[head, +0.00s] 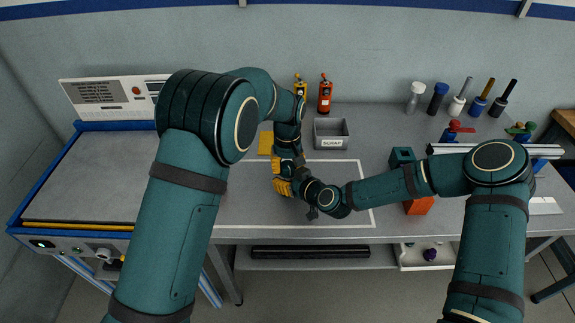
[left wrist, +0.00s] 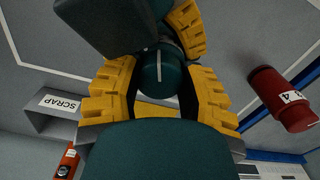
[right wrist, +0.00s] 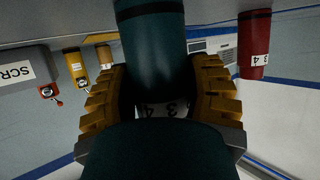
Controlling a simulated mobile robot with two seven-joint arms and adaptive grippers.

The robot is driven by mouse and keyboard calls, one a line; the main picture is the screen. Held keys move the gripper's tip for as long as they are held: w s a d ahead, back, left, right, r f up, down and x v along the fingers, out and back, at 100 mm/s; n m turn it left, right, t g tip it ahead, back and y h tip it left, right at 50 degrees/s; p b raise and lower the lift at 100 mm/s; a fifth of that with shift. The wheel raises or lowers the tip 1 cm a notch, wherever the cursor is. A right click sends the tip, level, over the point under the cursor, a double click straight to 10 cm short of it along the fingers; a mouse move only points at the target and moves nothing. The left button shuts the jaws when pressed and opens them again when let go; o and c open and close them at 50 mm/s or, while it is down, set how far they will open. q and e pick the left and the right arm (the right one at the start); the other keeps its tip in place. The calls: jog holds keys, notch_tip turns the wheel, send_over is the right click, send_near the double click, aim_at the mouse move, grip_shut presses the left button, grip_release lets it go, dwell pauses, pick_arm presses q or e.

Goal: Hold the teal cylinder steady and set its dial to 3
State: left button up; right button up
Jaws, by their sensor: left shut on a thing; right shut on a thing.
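The teal cylinder (right wrist: 152,50) has a white band with the digits 3 and 4 (right wrist: 160,109). Its teal round end, the dial (left wrist: 157,80), carries a white line in the left wrist view. My left gripper (left wrist: 158,85) is shut on the dial, a yellow finger on each side. My right gripper (right wrist: 160,95) is shut on the cylinder close to the numbered band. In the head view both grippers meet above the table, the left (head: 277,166) just beyond the right (head: 284,188), and they hide the cylinder. The number facing the line cannot be read.
A red cylinder (left wrist: 278,95) with a similar numbered band stands close by. An orange block (head: 418,206) lies right. The white-outlined table area (head: 345,222) has free room.

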aim_at(287, 165)
pick_arm(q)
jog(key=o, duration=1.2)
jog(key=shift+o, duration=0.2)
notch_tip(287, 165, up, 12)
pick_arm(e)
jog(key=o, duration=1.4)
jog(key=shift+c, duration=0.2)
